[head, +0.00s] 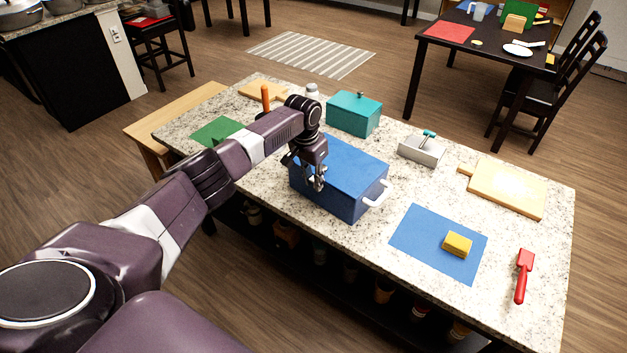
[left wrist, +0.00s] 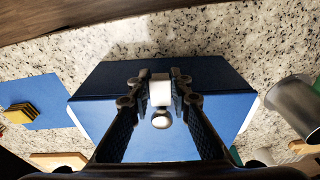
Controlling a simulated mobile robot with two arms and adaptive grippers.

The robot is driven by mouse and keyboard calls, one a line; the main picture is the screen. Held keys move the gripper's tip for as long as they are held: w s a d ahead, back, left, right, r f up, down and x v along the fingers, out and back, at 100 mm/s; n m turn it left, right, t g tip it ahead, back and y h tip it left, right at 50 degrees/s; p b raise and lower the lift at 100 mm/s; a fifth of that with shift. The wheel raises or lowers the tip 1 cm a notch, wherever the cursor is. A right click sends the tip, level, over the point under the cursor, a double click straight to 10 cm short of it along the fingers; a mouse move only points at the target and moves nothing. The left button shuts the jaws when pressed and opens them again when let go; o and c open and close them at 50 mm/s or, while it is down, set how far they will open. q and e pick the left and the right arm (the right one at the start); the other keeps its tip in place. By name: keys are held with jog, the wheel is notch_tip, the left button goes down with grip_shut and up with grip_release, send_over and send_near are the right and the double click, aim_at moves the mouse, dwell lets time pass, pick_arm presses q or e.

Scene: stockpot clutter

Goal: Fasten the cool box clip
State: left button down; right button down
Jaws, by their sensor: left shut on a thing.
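The blue cool box (head: 345,170) stands on the granite worktop with its lid down. A white handle (head: 377,194) is on its right end. My left gripper (head: 317,182) is at the box's front upper edge. In the left wrist view its fingertips (left wrist: 160,88) are closed around the white clip (left wrist: 160,92), with a pale round knob beside it. The blue lid (left wrist: 160,140) and the darker front face also show there. The clip is mostly hidden by the fingers in the head view, and I cannot tell whether it is latched. My right gripper is not in view.
A teal box (head: 354,113) stands behind the cool box, and a grey metal box (head: 421,150) is to its right. A blue mat (head: 420,240) with a yellow sponge (head: 457,244), a red tool (head: 522,275) and a cutting board (head: 505,188) lie further right.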

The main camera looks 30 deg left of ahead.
pick_arm(q)
jog(key=c, duration=1.8)
grip_release()
jog(key=shift+f, duration=0.1)
jog(key=shift+o, duration=0.2)
notch_tip(320, 180, up, 12)
jog(key=s, duration=0.1)
jog(key=shift+s, duration=0.4)
jog(key=shift+a+f, duration=0.1)
